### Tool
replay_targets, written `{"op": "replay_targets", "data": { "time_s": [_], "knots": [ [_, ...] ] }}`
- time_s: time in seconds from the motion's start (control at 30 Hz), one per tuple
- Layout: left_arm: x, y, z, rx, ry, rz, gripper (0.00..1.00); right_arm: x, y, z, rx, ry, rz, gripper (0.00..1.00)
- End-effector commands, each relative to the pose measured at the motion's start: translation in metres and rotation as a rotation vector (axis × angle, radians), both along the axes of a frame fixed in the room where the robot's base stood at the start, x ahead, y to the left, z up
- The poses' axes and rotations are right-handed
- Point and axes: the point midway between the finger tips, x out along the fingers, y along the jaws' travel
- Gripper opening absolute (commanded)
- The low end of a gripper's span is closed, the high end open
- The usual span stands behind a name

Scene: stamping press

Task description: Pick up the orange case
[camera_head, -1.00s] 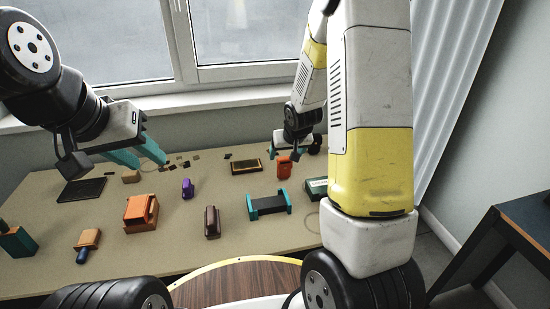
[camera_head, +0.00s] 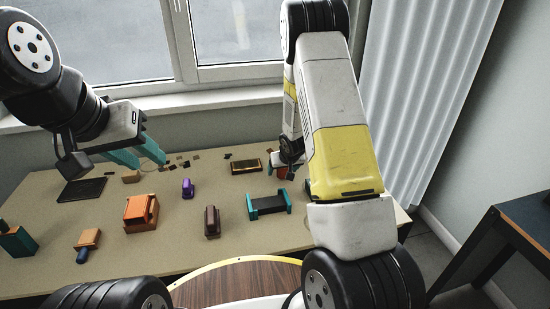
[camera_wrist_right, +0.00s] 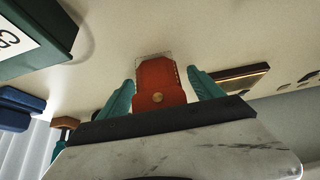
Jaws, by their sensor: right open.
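The orange case (camera_head: 282,173), a small red-orange piece with a round stud, stands on the table's right half, partly hidden by my right arm in the head view. In the right wrist view, the case (camera_wrist_right: 160,84) sits between the two teal fingers of my right gripper (camera_wrist_right: 160,78). The fingers are spread, with a gap visible on each side of the case. In the head view my right gripper (camera_head: 275,164) is mostly hidden. My left gripper (camera_head: 141,159) is open and empty above the table's back left.
A bigger orange block (camera_head: 140,214), a purple piece (camera_head: 188,188), a brown piece (camera_head: 212,221) and a teal-ended black holder (camera_head: 268,205) stand on the table. A black-and-gold tray (camera_head: 246,167) lies left of the case. A dark green box (camera_wrist_right: 38,35) is close by.

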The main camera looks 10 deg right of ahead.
Motion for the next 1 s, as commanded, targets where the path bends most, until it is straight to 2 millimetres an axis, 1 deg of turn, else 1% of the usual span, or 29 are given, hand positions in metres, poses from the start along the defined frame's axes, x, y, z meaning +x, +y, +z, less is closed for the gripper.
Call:
{"op": "replay_targets", "data": {
  "time_s": [0.13,0.17,0.2,0.37,0.4,0.47,0.5,0.67,0.77,0.87,1.0],
  "knots": [
    [0.0,0.0,0.0,0.0,0.0,0.0,0.36,0.0,0.0,0.0,0.0,0.0,0.0,0.76],
    [0.0,0.0,0.0,0.0,0.0,0.0,0.36,0.0,0.0,0.0,0.0,0.0,0.0,0.72],
    [0.0,0.0,0.0,0.0,0.0,0.0,0.36,0.0,0.0,0.0,0.0,0.0,0.0,0.64],
    [0.0,0.0,0.0,0.0,0.0,0.0,0.36,0.0,0.0,0.0,0.0,0.0,0.0,0.33],
    [0.0,0.0,0.0,0.0,0.0,0.0,0.36,0.0,0.0,0.0,0.0,0.0,0.0,0.25],
    [0.0,0.0,0.0,0.0,0.0,0.0,0.36,0.0,0.0,0.0,0.001,0.0,-0.001,0.13],
    [0.0,0.0,0.0,0.0,0.0,0.0,0.36,0.0,0.0,0.0,0.001,0.0,-0.001,0.1],
    [0.0,0.0,0.0,0.0,0.0,0.0,0.36,0.0,0.0,0.001,0.001,0.0,-0.001,0.1],
    [0.0,0.0,0.0,0.0,0.0,0.0,0.36,0.0,0.0,0.005,0.001,-0.002,-0.001,0.1],
    [0.0,0.0,0.0,0.0,0.0,0.0,0.36,0.001,0.0,0.019,0.002,-0.004,-0.003,0.1],
    [0.0,0.0,0.0,0.0,0.0,0.0,0.36,0.001,0.0,0.048,0.002,-0.006,-0.003,0.1]
  ]
}}
